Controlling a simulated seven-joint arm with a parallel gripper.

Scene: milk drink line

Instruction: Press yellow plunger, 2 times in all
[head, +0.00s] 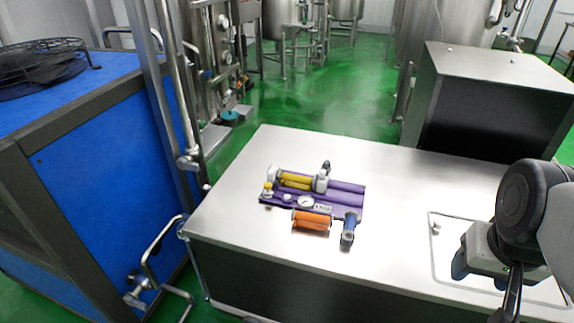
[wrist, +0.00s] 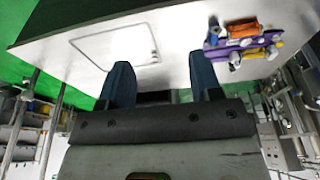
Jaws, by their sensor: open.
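A purple-based device (head: 345,187) lies on the steel table. It carries a long yellow cylinder (head: 297,181) at the back and a small yellow knob (head: 268,187) at its left end; I cannot tell for sure which yellow part is the plunger. An orange cylinder (head: 311,221) and a blue-topped metal part (head: 350,218) are at its front. The device also shows in the wrist view (wrist: 236,45), at the upper right. My gripper (wrist: 162,82) is open and empty, its two dark blue fingers apart. It is well to the right of the device in the head view, not touching it.
The steel table (head: 400,190) is clear between the device and my gripper, apart from an outlined rectangle on its right part. A metal box (head: 490,100) stands at the back right. A blue cabinet (head: 110,160) and upright pipes are left of the table.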

